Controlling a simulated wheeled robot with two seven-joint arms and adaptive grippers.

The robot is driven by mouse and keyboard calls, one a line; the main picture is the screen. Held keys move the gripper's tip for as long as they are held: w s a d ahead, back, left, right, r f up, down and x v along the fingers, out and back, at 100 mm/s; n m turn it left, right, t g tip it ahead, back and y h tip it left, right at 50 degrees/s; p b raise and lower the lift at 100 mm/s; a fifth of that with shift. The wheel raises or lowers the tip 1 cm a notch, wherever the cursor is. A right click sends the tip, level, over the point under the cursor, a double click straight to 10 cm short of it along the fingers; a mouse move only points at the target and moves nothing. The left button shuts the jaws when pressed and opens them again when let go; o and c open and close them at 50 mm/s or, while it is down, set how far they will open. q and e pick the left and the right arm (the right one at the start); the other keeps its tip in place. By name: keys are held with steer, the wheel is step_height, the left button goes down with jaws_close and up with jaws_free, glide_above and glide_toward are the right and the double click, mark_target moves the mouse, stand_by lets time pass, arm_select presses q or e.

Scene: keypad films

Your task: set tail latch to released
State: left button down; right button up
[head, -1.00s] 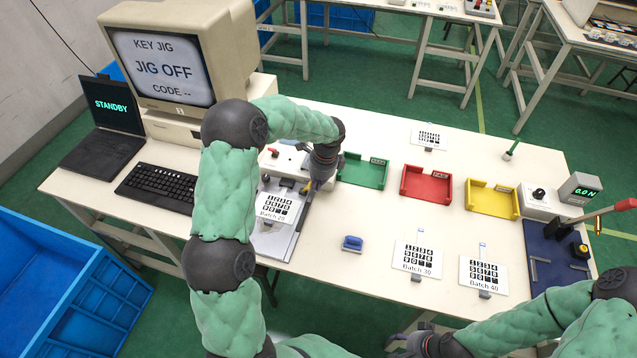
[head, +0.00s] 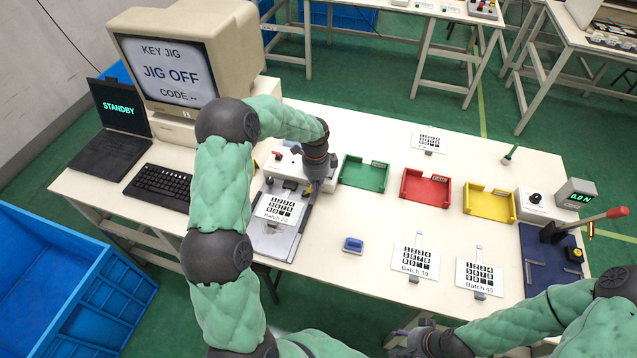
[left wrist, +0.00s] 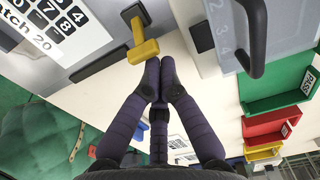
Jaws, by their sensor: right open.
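The latch with a yellow grip (left wrist: 143,51) is a small lever with a dark, gold-edged arm beside the jig plate in the left wrist view. In the head view a bit of its yellow (head: 308,188) shows under my left gripper (head: 312,178). In the left wrist view the fingers of my left gripper (left wrist: 159,68) are drawn together, their tips right beside the yellow grip. I cannot tell whether they touch it. The jig (head: 268,240) carries the Batch 20 keypad card (head: 280,207). My right gripper (head: 402,338) is open and empty at the table's front edge, partly hidden.
A white unit with a dark bar handle (left wrist: 262,38) stands close to the left fingers. Green (head: 364,172), red (head: 426,186) and yellow (head: 489,203) trays lie to the right. A blue-handled block (head: 353,244) is in front. The monitor (head: 178,70) reads JIG OFF.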

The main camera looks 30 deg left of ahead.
mark_target(311, 186)
arm_select(q)
steer(key=shift+s+a+r+t+h+p, duration=0.15)
steer(key=shift+a+r+h+p, duration=0.15)
steer(key=shift+h+p, duration=0.2)
steer(key=shift+a+r+t+h+p, duration=0.15)
steer(key=shift+a+h+p, duration=0.2)
steer(key=shift+p, duration=0.2)
steer(key=shift+a+h, duration=0.15)
steer(key=shift+h, duration=0.3)
steer(key=shift+s+a, duration=0.1)
steer(key=shift+a, duration=0.15)
steer(key=shift+a+t+h, duration=0.25)
steer(key=shift+t+h, duration=0.05)
steer(key=shift+h, duration=0.4)
steer(key=a+h+b, duration=0.1)
steer(key=h+b, duration=0.1)
steer(key=a+t+h+b, duration=0.1)
steer(key=h+b, duration=0.1)
steer(key=b, duration=0.1)
steer(key=shift+s+a+f, duration=0.1)
steer(key=shift+s+a, duration=0.1)
steer(key=shift+s, duration=0.15)
steer(key=shift+d+r, duration=0.1)
steer(key=shift+r, duration=0.35)
steer(key=shift+r, duration=0.55)
